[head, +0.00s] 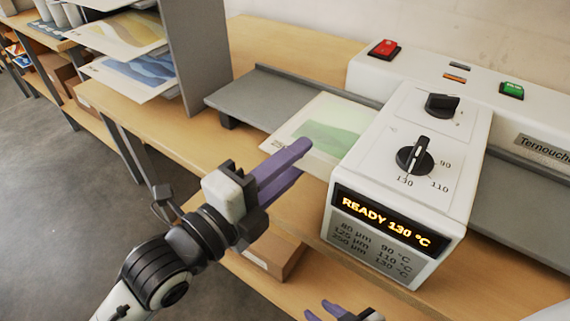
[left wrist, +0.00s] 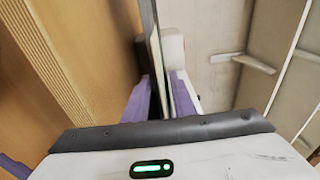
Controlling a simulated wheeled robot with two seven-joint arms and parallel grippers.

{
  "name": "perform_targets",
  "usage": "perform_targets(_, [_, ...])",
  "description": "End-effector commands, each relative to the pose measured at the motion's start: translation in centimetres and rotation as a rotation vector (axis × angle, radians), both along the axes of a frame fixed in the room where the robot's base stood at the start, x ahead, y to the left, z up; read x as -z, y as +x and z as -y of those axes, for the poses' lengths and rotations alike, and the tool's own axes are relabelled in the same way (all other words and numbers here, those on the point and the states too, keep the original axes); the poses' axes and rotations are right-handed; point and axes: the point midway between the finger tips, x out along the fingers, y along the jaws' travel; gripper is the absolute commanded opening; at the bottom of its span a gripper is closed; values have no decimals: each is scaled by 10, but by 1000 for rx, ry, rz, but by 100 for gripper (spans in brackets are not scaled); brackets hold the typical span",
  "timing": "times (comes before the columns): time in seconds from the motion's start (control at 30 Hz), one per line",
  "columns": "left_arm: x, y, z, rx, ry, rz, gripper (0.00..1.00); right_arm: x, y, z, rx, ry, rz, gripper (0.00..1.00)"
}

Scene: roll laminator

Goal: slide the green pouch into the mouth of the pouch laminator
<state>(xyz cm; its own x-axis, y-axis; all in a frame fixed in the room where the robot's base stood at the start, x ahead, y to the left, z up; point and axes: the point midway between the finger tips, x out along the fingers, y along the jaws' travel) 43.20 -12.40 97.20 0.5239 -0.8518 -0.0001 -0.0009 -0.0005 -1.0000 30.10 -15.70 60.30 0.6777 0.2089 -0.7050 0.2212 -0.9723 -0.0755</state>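The green pouch (head: 335,119), a pale sheet with a green picture, lies flat on the laminator's grey infeed tray (head: 257,97). Its right edge reaches the white pouch laminator (head: 400,165); the mouth is hidden, so I cannot tell whether the edge is inside. My left gripper (head: 302,158) is at the pouch's front edge, upper finger above it and lower finger below. The fingers look apart, with a gap also seen in the left wrist view (left wrist: 163,92), where a thin edge stands between them. My right gripper (head: 325,308) is low at the bottom, open and empty.
The display reads READY 130 °C (head: 386,221). A grey outfeed tray (head: 520,205) extends on the right. A rack with printed sheets (head: 130,60) stands at the left on the wooden bench (head: 270,215). A cardboard box (head: 270,252) sits on the lower shelf.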

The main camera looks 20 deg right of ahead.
Motion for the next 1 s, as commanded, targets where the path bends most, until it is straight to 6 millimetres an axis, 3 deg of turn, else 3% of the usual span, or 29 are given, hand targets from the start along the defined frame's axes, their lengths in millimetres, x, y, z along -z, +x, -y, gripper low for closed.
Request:
perform_targets(0.5, [2, -44, -73, -1, 3, 1, 24, 4, 1, -2, -5, 0, 3, 29])
perform_targets(0.87, [0, -53, -88, -3, -6, -6, 24, 4, 2, -3, -6, 0, 4, 29])
perform_targets(1.0, [18, -41, -94, -63, -70, -137, 24, 3, 2, -3, -5, 1, 4, 29])
